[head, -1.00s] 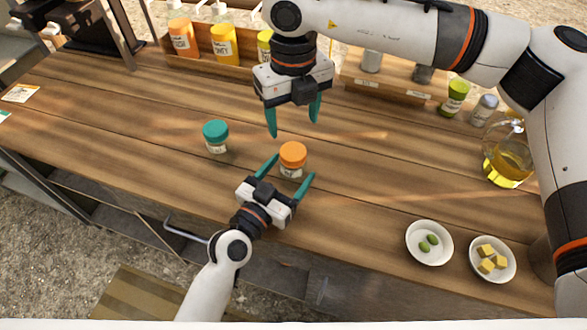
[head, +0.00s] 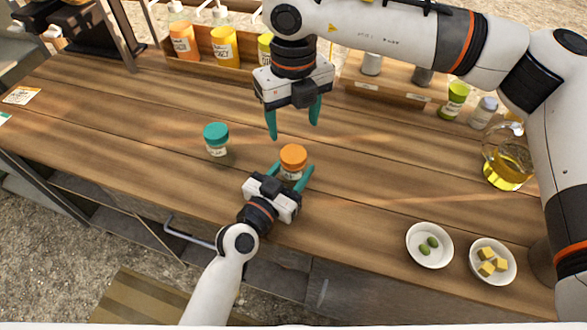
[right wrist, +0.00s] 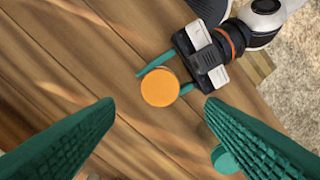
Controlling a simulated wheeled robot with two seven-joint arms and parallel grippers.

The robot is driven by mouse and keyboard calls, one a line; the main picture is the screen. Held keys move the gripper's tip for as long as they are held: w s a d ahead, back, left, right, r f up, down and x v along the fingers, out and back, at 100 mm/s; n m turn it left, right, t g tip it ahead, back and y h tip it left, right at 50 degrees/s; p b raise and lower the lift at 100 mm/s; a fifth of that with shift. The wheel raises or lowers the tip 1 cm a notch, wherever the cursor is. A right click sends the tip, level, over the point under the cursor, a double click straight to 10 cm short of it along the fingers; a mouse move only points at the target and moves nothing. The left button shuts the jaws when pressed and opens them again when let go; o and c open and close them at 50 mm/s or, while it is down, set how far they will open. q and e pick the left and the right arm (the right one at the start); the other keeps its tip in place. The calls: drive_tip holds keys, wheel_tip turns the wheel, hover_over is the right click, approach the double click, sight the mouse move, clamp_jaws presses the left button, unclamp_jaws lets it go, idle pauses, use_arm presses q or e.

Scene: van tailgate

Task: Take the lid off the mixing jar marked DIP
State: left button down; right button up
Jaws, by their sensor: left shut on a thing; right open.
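A small jar with an orange lid (head: 293,155) stands upright on the wooden counter. Its label is mostly hidden and I cannot read it. My left gripper (head: 293,170) is shut on this jar, with one teal finger on each side of the body below the lid. My right gripper (head: 294,130) is open and empty, pointing down above and behind the jar. In the right wrist view the orange lid (right wrist: 160,87) lies between and beyond its open fingers. A second jar with a teal lid (head: 216,133) stands to the left; its label is too small to read.
A wooden rack (head: 215,57) with orange and yellow bottles stands at the back. Two white bowls, one with olives (head: 429,246) and one with yellow cubes (head: 493,262), are at the front right. A glass jug (head: 507,165) is behind them. The counter around the jars is clear.

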sight(294, 154)
drive_tip(key=m, duration=1.3)
drive_tip(key=shift+f, duration=0.1)
drive_tip(key=shift+m, duration=0.3)
drive_tip(key=shift+f, duration=3.9)
